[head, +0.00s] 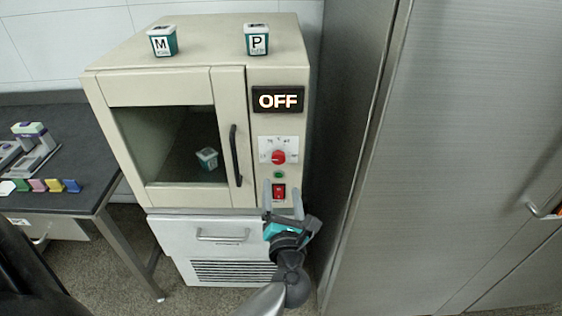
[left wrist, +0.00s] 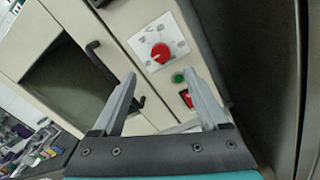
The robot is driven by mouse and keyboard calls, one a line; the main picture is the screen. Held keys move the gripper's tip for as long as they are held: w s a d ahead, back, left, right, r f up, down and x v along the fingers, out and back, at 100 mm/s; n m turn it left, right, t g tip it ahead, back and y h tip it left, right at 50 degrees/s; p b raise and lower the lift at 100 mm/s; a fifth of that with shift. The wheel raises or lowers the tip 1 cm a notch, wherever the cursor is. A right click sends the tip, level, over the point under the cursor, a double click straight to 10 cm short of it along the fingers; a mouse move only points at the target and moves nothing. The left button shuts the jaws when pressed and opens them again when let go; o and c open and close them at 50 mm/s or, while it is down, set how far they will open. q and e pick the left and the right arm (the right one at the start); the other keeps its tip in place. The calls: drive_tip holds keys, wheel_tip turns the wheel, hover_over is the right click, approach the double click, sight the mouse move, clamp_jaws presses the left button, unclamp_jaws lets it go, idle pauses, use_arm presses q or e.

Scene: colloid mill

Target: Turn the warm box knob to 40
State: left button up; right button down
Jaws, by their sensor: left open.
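The warm box (head: 240,130) is a cream cabinet with a windowed door. Its red knob (head: 278,157) sits on a white dial plate under a display (head: 278,100) reading OFF. The knob also shows in the left wrist view (left wrist: 160,52), above and between my fingers; the dial's markings are too small to read. A green button (head: 278,174) and a red switch (head: 279,191) are below the knob. My left gripper (head: 283,190) is open and empty, fingers pointing up in front of the panel below the knob, around the red switch in the picture. My right gripper is not in view.
Boxes marked M (head: 163,41) and P (head: 257,40) stand on the warm box; another small box (head: 207,158) is inside. A dark door handle (head: 236,155) juts out left of the panel. A large metal cabinet (head: 455,150) stands at right, a dark table (head: 75,165) at left.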

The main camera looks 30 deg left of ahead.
sight(279, 159)
use_arm(q)
drive_tip(key=x, duration=1.1)
drive_tip(key=shift+b, duration=0.3)
clamp_jaws()
